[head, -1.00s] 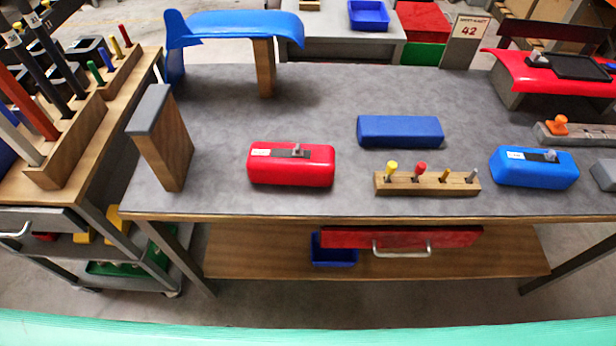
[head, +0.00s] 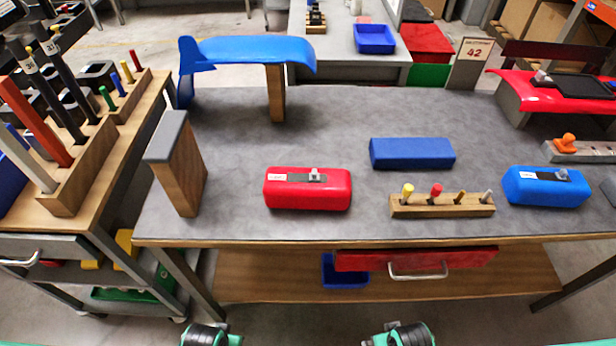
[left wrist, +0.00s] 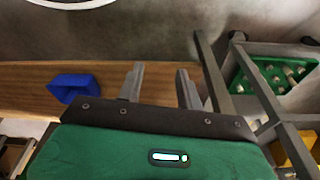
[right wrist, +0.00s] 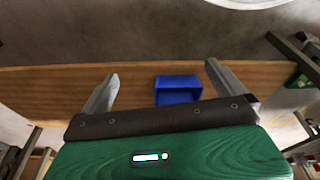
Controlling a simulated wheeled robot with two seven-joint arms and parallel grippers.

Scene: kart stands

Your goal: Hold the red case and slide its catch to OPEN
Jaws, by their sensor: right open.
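The red case (head: 307,196) lies on the grey top of the workbench, left of centre in the head view. A small grey catch (head: 315,174) stands in a dark slot on its top, right of the slot's middle. A white label (head: 278,177) sits left of the slot, too small to read. My left gripper (left wrist: 160,82) is partly open and empty, its fingers a moderate gap apart. My right gripper (right wrist: 162,78) is wide open and empty. Both are low in front of the bench, clear of the case, which neither wrist view shows.
A wooden block with a grey top (head: 181,165) stands left of the case. A blue block (head: 412,153), a peg rack (head: 440,206) and a blue case (head: 546,188) lie to the right. A red drawer (head: 470,257) hangs under the bench top. Bare top surrounds the red case.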

